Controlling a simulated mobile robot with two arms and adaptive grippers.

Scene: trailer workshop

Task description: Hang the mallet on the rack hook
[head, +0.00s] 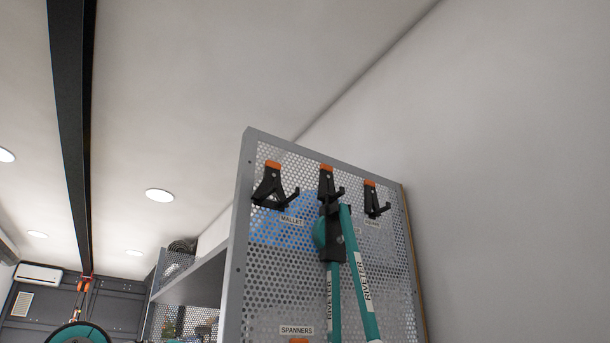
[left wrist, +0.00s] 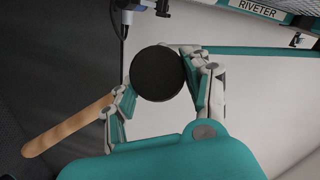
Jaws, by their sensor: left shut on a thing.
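The mallet shows in the left wrist view with a round black head (left wrist: 155,74) seen end-on and a wooden handle (left wrist: 68,126) pointing to the lower left. My left gripper (left wrist: 160,92) is shut on it, with a finger on each side near the head. In the head view the rack hook (head: 272,188), black with an orange top, is empty above a MALLET label (head: 291,221). It sits at the upper left of the perforated rack panel (head: 275,270). Neither gripper can be made out in the head view.
A teal riveter (head: 360,275) hangs from the middle hook (head: 327,181), right of the mallet hook. A third hook (head: 374,200) farther right is empty. A SPANNERS label (head: 296,330) is lower down. A grey shelf (head: 197,277) adjoins the panel's left side.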

